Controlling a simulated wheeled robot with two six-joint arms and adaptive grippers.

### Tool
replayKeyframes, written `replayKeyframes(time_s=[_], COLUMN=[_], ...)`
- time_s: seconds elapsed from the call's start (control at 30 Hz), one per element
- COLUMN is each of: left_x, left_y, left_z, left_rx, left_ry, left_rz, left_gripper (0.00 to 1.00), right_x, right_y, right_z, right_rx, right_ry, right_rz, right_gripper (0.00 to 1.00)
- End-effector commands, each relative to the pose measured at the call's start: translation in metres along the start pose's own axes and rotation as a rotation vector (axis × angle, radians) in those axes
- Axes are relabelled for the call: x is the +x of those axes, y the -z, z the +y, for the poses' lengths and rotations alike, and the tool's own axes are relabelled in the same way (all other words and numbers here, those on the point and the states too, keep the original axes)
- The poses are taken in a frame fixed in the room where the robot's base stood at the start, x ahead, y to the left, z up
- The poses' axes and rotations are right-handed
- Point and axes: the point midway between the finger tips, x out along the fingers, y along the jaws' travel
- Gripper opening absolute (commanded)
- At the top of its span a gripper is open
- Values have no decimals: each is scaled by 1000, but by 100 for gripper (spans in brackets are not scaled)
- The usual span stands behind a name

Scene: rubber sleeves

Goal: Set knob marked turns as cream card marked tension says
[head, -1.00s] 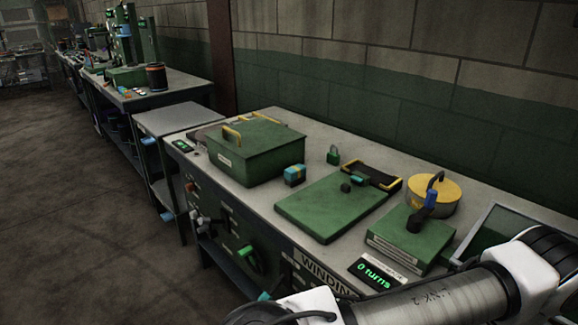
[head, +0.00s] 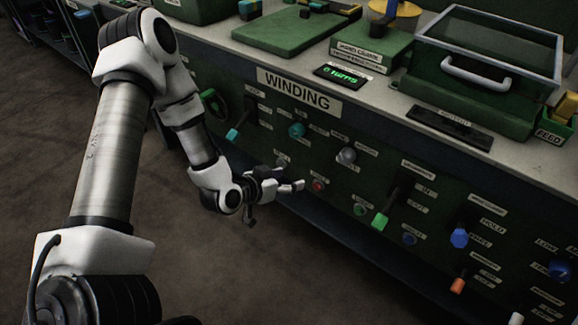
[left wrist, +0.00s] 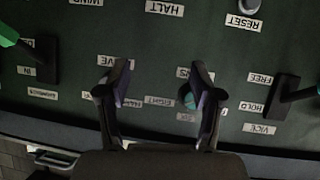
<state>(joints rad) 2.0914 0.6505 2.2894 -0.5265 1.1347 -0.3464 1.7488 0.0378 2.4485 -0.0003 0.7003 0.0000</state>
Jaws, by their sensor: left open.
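A teal knob (head: 297,130) sits on the dark green front panel, right of the teal-tipped lever. In the left wrist view the teal knob (left wrist: 187,97) is partly covered by a finger. Its labels read upside down: EIGHT and SIX are legible, and another shows only "NS". My left gripper (head: 284,188) is open and empty in front of the panel, below the knob in the head view. In the left wrist view its fingers (left wrist: 160,85) stand apart, the right one overlapping the knob. I cannot make out a cream card marked tension. My right gripper is not in view.
A teal-tipped lever (head: 240,125), a grey knob (head: 346,155), a red button (head: 318,185) and a green-tipped lever (head: 385,208) surround the knob. The display (head: 342,74) on the bench reads 0 turns. A clear-lidded box (head: 485,65) stands at the right.

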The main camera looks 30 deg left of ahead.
Motion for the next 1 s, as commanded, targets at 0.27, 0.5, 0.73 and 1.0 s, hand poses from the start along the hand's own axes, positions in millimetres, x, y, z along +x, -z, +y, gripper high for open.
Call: replayKeyframes(time_s=[0.27, 0.5, 0.73, 1.0], left_x=[5, 37, 66, 69], left_y=[50, 71, 88, 91], left_z=[-70, -73, -75, -75], left_rx=[88, 98, 92, 87], left_ry=[87, 86, 88, 88], left_rz=[484, 492, 489, 487], left_gripper=[66, 66, 66, 66], right_x=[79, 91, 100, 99], right_y=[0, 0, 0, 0], right_z=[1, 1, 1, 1], right_rx=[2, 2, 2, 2], right_ry=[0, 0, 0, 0], right_rz=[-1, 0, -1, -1], right_gripper=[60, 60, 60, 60])
